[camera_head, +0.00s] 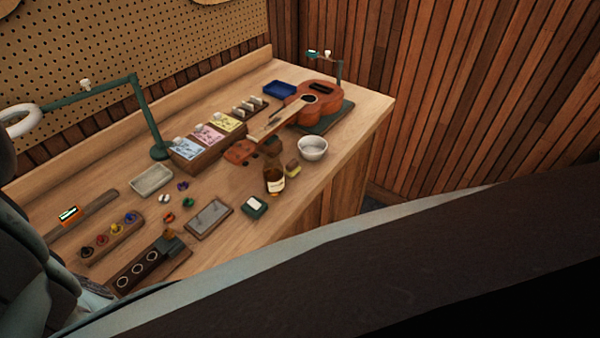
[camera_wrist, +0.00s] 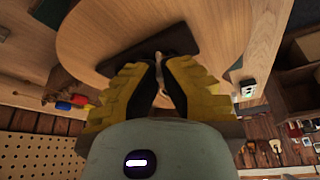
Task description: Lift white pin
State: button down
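A small white piece (camera_head: 164,198), perhaps the white pin, lies on the workbench among small coloured pieces in the head view; it is too small to be sure. My gripper (camera_wrist: 160,70) shows in the wrist view, with yellow fingers and dark inner pads close together. A narrow pale strip shows between the pads; I cannot tell whether it is a held pin or background. Beyond the fingertips are a dark flat piece (camera_wrist: 187,38) and a broad, rounded wooden surface (camera_wrist: 95,35). The gripper's fingers do not show in the head view.
Several small pegs lie loose. The front right bench edge is fairly clear.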

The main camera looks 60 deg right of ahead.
jog(key=c, duration=1)
grip_release()
jog(key=shift+v, duration=6.05)
jog(key=shift+d, duration=0.15)
